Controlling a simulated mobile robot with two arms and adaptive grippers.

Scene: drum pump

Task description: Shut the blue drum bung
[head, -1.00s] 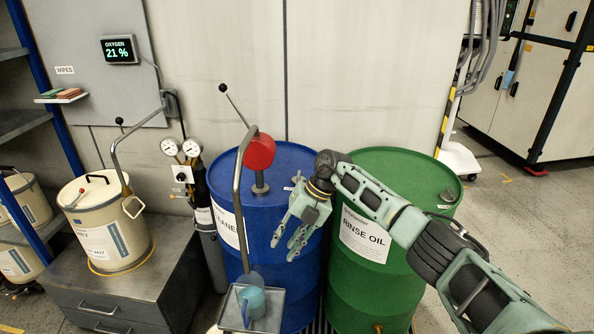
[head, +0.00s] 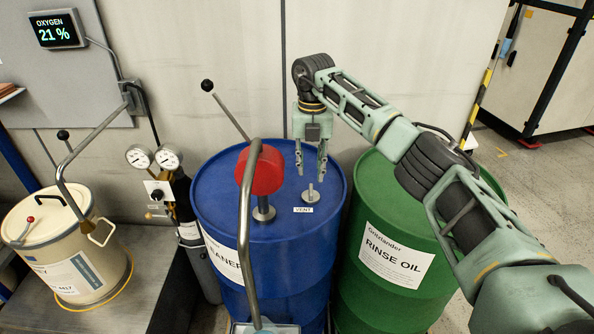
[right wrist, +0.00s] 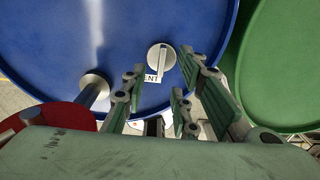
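The blue drum (head: 290,270) stands in the middle of the head view. Its bung (head: 310,196) is a small grey disc with an upright grip bar, on the lid at the right behind a "VENT" label (head: 303,210). The bung (right wrist: 161,57) also shows in the right wrist view, its bar running roughly up and down the picture. My right gripper (head: 311,174) points down just above the bung, its fingers apart and nothing between them. In the right wrist view the fingertips lie near the bung, apparently not touching it. My left gripper is out of view.
A red hand pump (head: 260,170) with a bent grey pipe (head: 244,235) rises from the blue lid, left of the bung. A green drum (head: 395,280) stands close at the right. A cream canister (head: 65,245) and two gauges (head: 153,158) are at the left.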

